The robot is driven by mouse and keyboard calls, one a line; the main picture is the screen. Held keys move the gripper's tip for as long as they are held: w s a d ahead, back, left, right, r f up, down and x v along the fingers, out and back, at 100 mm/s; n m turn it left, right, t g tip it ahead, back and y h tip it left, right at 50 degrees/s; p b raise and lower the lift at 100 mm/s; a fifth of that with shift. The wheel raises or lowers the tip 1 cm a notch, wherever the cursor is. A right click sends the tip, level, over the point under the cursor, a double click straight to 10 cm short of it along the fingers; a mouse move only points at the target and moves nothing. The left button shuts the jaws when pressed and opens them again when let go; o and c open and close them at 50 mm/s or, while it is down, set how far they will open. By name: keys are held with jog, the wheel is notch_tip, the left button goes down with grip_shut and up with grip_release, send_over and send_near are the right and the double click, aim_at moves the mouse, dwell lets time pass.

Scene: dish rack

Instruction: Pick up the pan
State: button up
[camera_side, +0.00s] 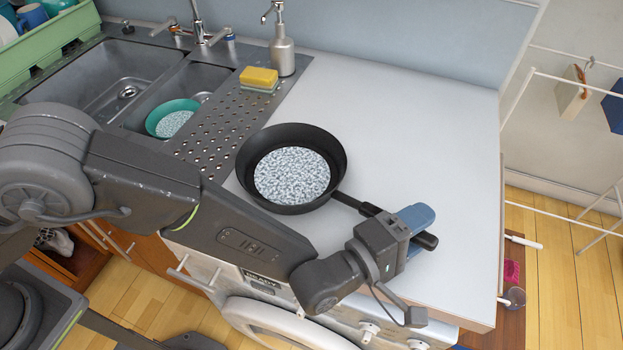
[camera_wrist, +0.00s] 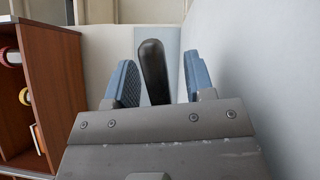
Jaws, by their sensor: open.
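A black pan (camera_side: 335,155) with a speckled grey-white patch inside sits on the white counter, right of the sink's drainboard. Its black handle points down and right toward the counter's front edge. My gripper (camera_side: 420,230) is at the handle's end, with blue fingers. In the wrist view, the handle (camera_wrist: 153,72) stands between the two blue fingers of my gripper (camera_wrist: 160,85). The fingers are open, with a visible gap on the handle's right side and a narrower one on its left. The pan's bowl is not visible in the wrist view.
The white counter (camera_side: 430,120) is clear right of the pan. A soap dispenser (camera_side: 282,50) and a yellow sponge (camera_side: 259,78) stand behind it. A teal bowl (camera_side: 160,112) lies in the small sink basin. A green dish rack (camera_side: 50,50) is at the far left.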

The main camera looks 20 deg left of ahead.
jog(key=shift+w+d, duration=0.1)
jog(key=shift+w, duration=0.05)
grip_shut()
dwell(0.4)
jog(key=shift+r, duration=0.15)
